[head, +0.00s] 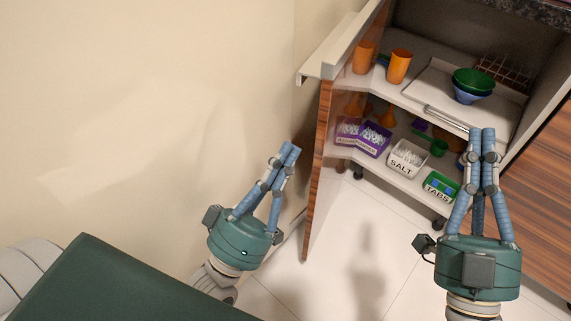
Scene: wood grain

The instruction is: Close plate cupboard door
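The wood-grain cupboard door (317,185) stands open, swung out from the left side of the cupboard and seen almost edge-on. The open cupboard (425,70) shows shelves with things on them. My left gripper (289,150) is to the left of the door, between it and the wall, with its fingertips together and nothing between them. I cannot tell whether it touches the door. My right gripper (482,132) is in front of the right part of the cupboard opening, fingertips together and empty. It hides part of the lower shelf.
The shelves hold orange cups (399,66), a green bowl (473,80) on a blue one, a tray (437,84), a salt box (407,158) and a tabs box (441,186). A wood-grain front (545,190) is at right. The tiled floor (350,235) below is clear.

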